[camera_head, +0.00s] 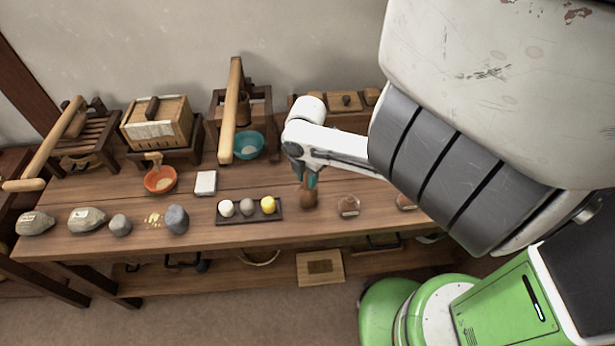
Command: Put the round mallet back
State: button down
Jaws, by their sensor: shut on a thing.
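My gripper (310,183) is at the middle of the workbench, pointing down, with teal fingertips. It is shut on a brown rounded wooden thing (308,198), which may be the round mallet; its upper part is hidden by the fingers. I cannot tell whether its lower end touches the bench top.
Right of my gripper stand a small brown round thing (348,206) and another (405,201). A dark tray (222,219) with three balls is to the left. An orange bowl (160,180), teal bowl (249,145), white block (206,183) and grey stones (87,219) share the bench (250,240).

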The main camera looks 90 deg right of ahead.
jog(key=shift+f, duration=0.3)
jog(key=shift+f, duration=0.15)
jog(key=c, duration=0.8)
grip_release()
notch_tip(320, 180, up, 12)
jog(key=shift+r, duration=0.15)
